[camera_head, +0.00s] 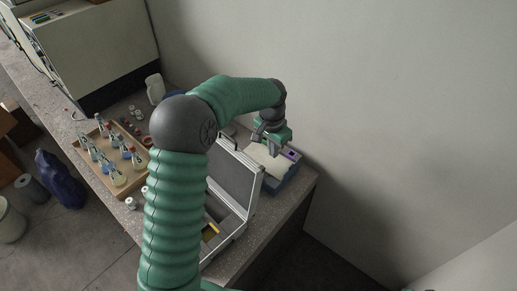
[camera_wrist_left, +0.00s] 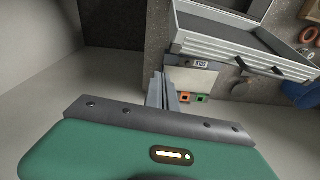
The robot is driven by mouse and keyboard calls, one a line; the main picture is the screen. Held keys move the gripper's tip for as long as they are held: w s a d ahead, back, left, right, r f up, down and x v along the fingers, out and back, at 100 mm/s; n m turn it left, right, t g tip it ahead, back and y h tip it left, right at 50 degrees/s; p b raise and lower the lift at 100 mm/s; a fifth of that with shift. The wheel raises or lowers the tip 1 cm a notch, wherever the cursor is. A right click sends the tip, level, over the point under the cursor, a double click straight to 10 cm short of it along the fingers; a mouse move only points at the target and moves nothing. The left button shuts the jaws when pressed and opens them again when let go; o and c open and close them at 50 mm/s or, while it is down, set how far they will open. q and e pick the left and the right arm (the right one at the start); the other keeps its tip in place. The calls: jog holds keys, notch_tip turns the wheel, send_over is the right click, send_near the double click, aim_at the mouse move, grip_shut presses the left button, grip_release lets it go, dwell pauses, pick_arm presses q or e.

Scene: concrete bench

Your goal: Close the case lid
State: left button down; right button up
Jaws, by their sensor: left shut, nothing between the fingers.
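The silver case stands open on the bench, its raised lid (camera_head: 234,176) tilted up with a dark lining. The case's base (camera_head: 226,228) holds something yellow, and my left arm hides part of it. My left gripper (camera_head: 271,149) is shut and empty, beyond the raised lid and above a boxy device with a pale top. In the left wrist view the shut fingers (camera_wrist_left: 160,92) point toward that device, and the silver case (camera_wrist_left: 240,42) shows past them, apart from the fingers. My right gripper is not in view.
A blue-grey device with a pale top (camera_head: 275,165) sits behind the lid near the bench end. A wooden tray (camera_head: 118,184) of several flasks stands left of my arm. A large cabinet (camera_head: 90,45) is at the far left. A wall runs behind the bench.

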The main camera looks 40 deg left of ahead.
pick_arm(q)
jog(key=w+a+r, duration=0.2)
jog(key=w+a, duration=0.1)
jog(key=a, duration=0.3)
jog(key=s+f+p, duration=0.3)
jog(key=f+p, duration=0.2)
jog(key=f, duration=0.3)
jog(key=shift+f, duration=0.35)
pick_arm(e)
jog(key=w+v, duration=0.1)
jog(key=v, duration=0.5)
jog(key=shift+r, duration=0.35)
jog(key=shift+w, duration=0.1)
pick_arm(q)
jog(key=shift+f, duration=0.1)
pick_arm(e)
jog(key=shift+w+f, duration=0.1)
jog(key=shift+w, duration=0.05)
